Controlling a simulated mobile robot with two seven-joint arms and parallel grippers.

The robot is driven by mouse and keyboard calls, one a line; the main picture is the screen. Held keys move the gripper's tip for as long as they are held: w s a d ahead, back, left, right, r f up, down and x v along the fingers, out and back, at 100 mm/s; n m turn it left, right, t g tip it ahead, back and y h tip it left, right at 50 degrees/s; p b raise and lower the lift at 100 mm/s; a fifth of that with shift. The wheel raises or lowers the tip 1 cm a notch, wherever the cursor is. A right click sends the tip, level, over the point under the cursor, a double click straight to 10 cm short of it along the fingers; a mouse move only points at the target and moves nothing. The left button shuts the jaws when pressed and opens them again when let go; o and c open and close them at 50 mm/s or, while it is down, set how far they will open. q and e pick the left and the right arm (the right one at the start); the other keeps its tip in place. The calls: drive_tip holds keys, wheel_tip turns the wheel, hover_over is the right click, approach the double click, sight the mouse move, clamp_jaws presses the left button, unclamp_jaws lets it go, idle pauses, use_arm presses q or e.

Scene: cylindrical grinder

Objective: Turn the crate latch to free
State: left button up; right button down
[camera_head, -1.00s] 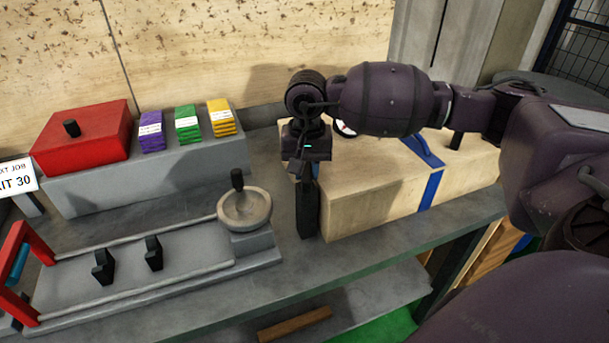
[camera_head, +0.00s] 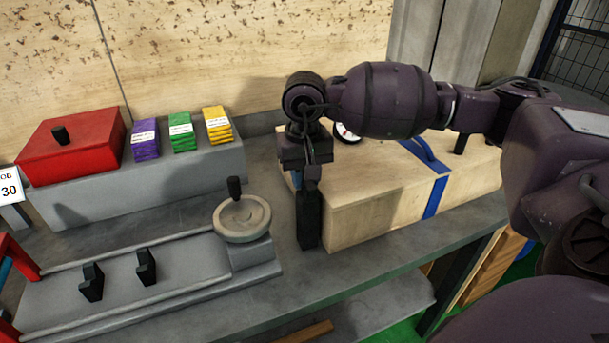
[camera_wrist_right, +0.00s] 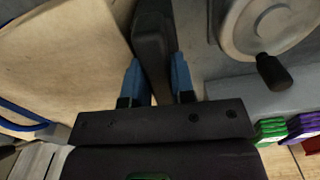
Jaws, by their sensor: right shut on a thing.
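The pale wooden crate (camera_head: 385,200) with a blue strap (camera_head: 435,196) lies on the bench. The crate latch (camera_head: 307,222) is a black bar at the crate's left end, hanging about upright in the head view. My right gripper (camera_head: 307,180) is above it, shut on its upper part. In the right wrist view, the two blue fingertips (camera_wrist_right: 158,80) sit on either side of the black latch (camera_wrist_right: 152,35), beside the crate's wooden face (camera_wrist_right: 70,55). The latch's pivot is hidden. My left gripper is not in view.
A grey handwheel (camera_head: 242,217) with a black knob stands just left of the latch. Further left are black stops on a grey slide (camera_head: 190,262), a red box (camera_head: 75,147) and coloured stacks (camera_head: 181,132). A round gauge (camera_head: 346,133) is behind my wrist.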

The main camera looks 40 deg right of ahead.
drive_tip(key=c, duration=1)
unclamp_jaws()
drive_tip(key=shift+o, duration=0.2)
wheel_tip(320, 180, up, 10)
drive_tip(key=shift+r+p, duration=0.1)
drive_tip(key=shift+p, duration=0.25)
drive_tip(key=shift+r, duration=0.4)
drive_tip(key=shift+s+f, duration=0.1)
